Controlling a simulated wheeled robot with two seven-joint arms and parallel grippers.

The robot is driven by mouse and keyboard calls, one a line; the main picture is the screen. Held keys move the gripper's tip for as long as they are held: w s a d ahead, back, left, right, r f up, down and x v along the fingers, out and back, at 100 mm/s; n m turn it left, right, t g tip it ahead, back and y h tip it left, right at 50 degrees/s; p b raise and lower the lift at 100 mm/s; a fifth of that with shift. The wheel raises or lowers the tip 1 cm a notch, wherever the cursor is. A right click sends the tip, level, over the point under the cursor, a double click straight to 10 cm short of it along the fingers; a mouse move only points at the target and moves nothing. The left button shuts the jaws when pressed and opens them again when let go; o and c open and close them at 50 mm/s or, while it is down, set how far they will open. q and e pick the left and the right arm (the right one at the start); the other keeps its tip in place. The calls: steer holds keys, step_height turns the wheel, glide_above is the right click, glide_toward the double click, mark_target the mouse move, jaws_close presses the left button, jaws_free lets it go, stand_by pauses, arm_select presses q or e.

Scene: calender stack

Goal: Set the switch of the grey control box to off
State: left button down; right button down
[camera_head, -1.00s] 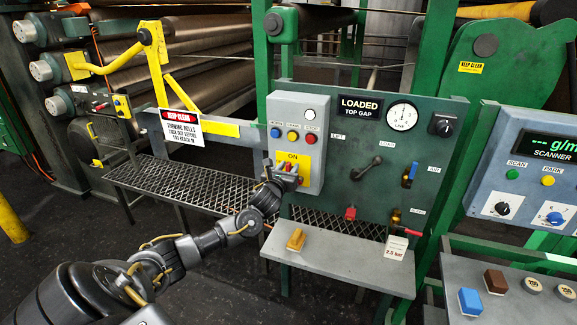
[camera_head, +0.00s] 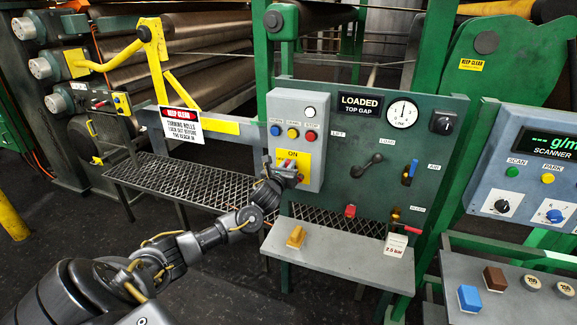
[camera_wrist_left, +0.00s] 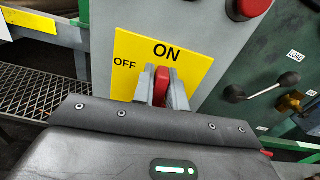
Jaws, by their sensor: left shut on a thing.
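The grey control box (camera_head: 312,118) stands upright on the green panel. Its yellow switch plate (camera_head: 304,158) reads ON at the top; in the left wrist view the plate (camera_wrist_left: 140,88) also reads OFF at the upper left. The red switch handle (camera_wrist_left: 162,84) stands nearly upright under the word ON, to the right of OFF. My left gripper (camera_head: 287,170) is at the lower part of the plate. In the left wrist view its two fingers (camera_wrist_left: 163,92) are shut around the red handle. The base of the handle is hidden by the fingers and hand. My right gripper is not in view.
Above the plate are blue, yellow and red buttons (camera_head: 309,136) and a white lamp (camera_head: 310,113). A black lever (camera_head: 366,165) and small valves are on the green panel to the right.

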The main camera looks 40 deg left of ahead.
arm_select(q)
steer(key=shift+s+a+f+n+b, duration=0.2)
steer(key=shift+a+f+n, duration=0.35)
steer(key=shift+n, duration=2.3)
steer(key=shift+s+a+f+n+b, duration=0.15)
steer(key=shift+a+f+n, duration=0.4)
steer(key=shift+n, duration=2.25)
steer(key=shift+s+a+f+n+b, duration=0.3)
steer(key=shift+f+n, duration=0.4)
steer(key=shift+n, duration=2.15)
steer(key=shift+w, duration=0.15)
steer(key=c, duration=1.4)
jaws_free()
steer(key=shift+a, duration=0.1)
steer(key=shift+c, duration=0.2)
